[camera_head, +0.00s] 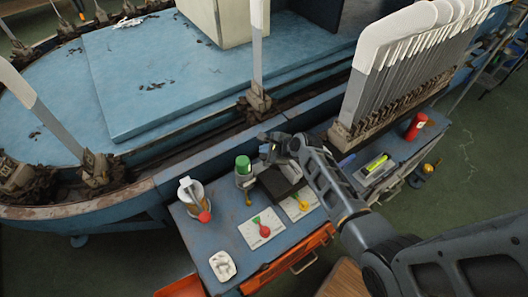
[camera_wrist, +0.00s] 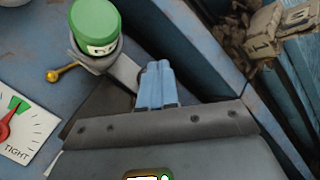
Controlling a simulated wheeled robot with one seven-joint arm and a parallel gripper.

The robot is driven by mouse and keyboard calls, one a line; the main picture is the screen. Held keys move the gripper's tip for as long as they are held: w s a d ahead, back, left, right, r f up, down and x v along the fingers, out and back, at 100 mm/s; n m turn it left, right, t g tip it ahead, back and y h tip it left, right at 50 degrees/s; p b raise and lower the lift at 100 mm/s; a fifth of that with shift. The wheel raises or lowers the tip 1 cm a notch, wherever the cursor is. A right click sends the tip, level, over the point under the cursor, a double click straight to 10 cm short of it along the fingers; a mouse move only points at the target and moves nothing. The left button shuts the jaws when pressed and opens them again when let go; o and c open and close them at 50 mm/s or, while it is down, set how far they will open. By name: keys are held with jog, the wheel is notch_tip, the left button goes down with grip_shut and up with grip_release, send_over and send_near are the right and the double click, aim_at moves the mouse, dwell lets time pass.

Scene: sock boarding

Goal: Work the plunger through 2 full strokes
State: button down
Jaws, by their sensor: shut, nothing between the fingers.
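A green-topped cylinder (camera_head: 243,165) stands in a grey holder at the back edge of the blue work surface. It is large in the wrist view (camera_wrist: 95,25), with a label and a brass ball-ended lever (camera_wrist: 62,73) beside its holder. I cannot tell for certain which part is the plunger. My gripper (camera_head: 268,150) is just right of the green top in the head view. In the wrist view its fingers (camera_wrist: 157,85) are shut together and empty, right of the holder and apart from the green top.
A card with a red pointer (camera_head: 262,228) and one with a yellow pointer (camera_head: 300,203) lie in front. A bottle (camera_head: 190,190) and red ball (camera_head: 204,217) are left, a white cloth (camera_head: 222,266) at front left. Sock boards (camera_head: 400,70) and a red canister (camera_head: 416,126) are right.

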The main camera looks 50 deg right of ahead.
aim_at(265, 157)
jog(key=shift+r, duration=0.1)
notch_tip(265, 157, up, 5)
jog(key=p, duration=0.5)
jog(key=shift+r, duration=0.1)
jog(key=shift+w, duration=0.1)
dwell(3.5)
